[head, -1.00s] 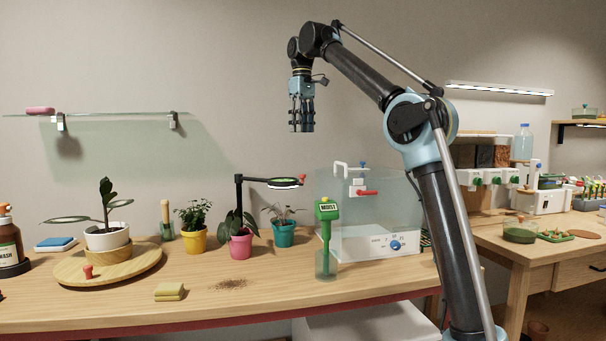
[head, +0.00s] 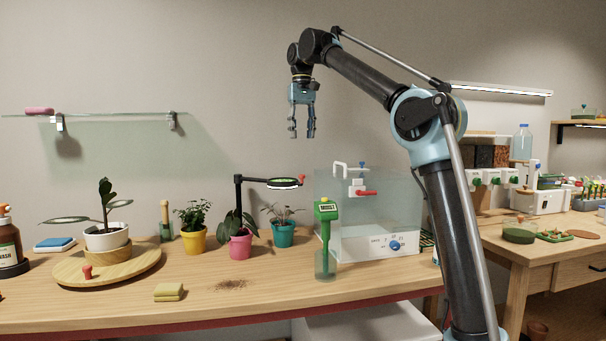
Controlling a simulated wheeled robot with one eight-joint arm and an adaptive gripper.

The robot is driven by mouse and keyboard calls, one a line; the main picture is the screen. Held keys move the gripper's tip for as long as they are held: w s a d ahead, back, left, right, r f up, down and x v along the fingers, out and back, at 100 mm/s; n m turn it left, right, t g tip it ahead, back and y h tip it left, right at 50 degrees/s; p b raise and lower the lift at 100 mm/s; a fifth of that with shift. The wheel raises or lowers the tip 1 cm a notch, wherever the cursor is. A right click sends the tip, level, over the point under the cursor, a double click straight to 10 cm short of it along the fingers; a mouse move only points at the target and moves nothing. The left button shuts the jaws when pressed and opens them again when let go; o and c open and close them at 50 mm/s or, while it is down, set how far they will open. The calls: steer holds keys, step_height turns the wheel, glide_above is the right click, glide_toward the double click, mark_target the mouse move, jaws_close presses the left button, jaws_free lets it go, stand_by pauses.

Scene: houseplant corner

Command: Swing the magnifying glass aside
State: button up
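The magnifying glass (head: 284,184) is a dark-rimmed round lens, lit along its lower edge, on a black post and arm (head: 239,205). Its arm points right from the post, so the lens hangs above the small plant in the teal pot (head: 284,234). A small red knob (head: 301,179) sits at its right end. The post rises behind or beside the pink pot (head: 240,243); its foot is hidden. My gripper (head: 302,133) is open and empty, pointing down, well above the lens and apart from it.
A clear tank (head: 365,220) with a red tap stands right of the lens. A green moisture meter (head: 326,213) stands upright in front of it. A yellow pot (head: 193,239) and a wooden turntable (head: 75,270) are to the left.

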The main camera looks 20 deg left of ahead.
step_height(320, 180, down, 14)
steer(key=shift+r, duration=0.15)
stand_by(0.5)
jaws_close()
